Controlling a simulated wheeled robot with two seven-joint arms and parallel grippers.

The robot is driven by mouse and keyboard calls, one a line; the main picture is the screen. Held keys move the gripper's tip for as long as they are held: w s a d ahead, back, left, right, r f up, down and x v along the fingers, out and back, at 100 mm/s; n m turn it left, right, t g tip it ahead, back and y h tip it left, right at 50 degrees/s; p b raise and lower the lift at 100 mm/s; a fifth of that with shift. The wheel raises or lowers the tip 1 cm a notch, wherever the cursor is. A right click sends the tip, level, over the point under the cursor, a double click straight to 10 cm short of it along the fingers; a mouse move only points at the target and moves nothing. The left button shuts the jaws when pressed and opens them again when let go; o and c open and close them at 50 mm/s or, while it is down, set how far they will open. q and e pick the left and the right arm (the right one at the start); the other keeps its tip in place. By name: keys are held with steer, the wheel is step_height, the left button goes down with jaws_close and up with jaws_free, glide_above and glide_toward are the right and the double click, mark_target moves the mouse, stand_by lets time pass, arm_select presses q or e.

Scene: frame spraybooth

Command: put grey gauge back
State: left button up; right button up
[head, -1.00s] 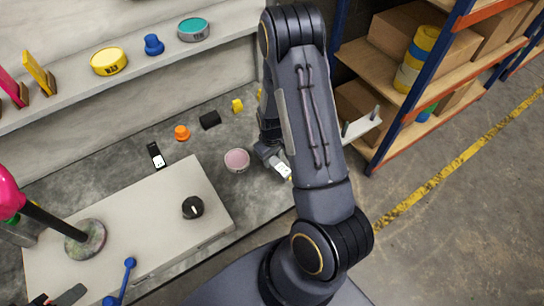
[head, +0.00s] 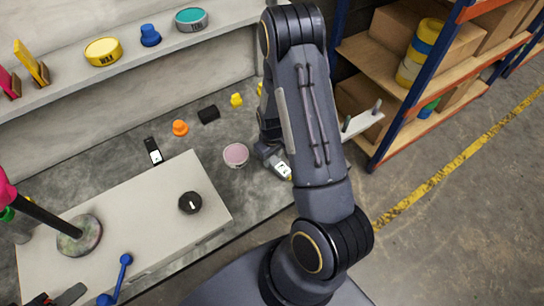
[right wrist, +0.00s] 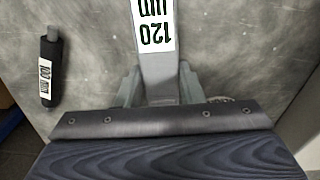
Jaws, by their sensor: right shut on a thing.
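The grey gauge (right wrist: 158,70) is a flat grey strip with a white label reading 120 µm. My right gripper (right wrist: 160,85) is shut on it, with one finger on each side. In the head view the gauge's labelled end (head: 282,171) pokes out from my right gripper (head: 272,157), low over the grey worktop (head: 215,180); my arm hides part of both. I cannot tell whether the gauge touches the worktop. A black gauge (right wrist: 48,70) with a white label lies apart to the left in the wrist view. A black labelled gauge (head: 153,151) also lies on the worktop in the head view. My left gripper is not seen.
A pink round tin (head: 235,155) stands left of my right gripper. Orange (head: 180,128), black (head: 208,115) and yellow (head: 236,100) small items stand along the back. A pale box with a black knob (head: 190,202) is in front. A shelf rack (head: 400,130) stands right.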

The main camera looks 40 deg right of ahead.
steer(key=shift+f+b, duration=0.4)
steer(key=shift+f, duration=0.1)
steer(key=o, duration=1.1)
steer(key=shift+o, duration=0.2)
steer(key=shift+r, duration=0.1)
step_height(320, 180, up, 8)
steer(key=shift+f+p, duration=0.15)
steer(key=shift+p, duration=0.45)
steer(key=s+a+r+m+t+y+p, duration=0.1)
steer(key=a+r+t+y+p, duration=0.2)
steer(key=r, duration=0.9)
steer(key=s+a+r+t+p, duration=0.1)
steer(key=s+a+r, duration=0.4)
steer(key=r, duration=0.5)
steer(key=s+a+r+m+t+p, duration=0.1)
steer(key=s+a+r+p, duration=0.3)
steer(key=s+r, duration=0.6)
steer(key=shift+a+t+y, duration=0.3)
steer(key=shift+a+y, duration=0.1)
steer(key=shift+a, duration=0.55)
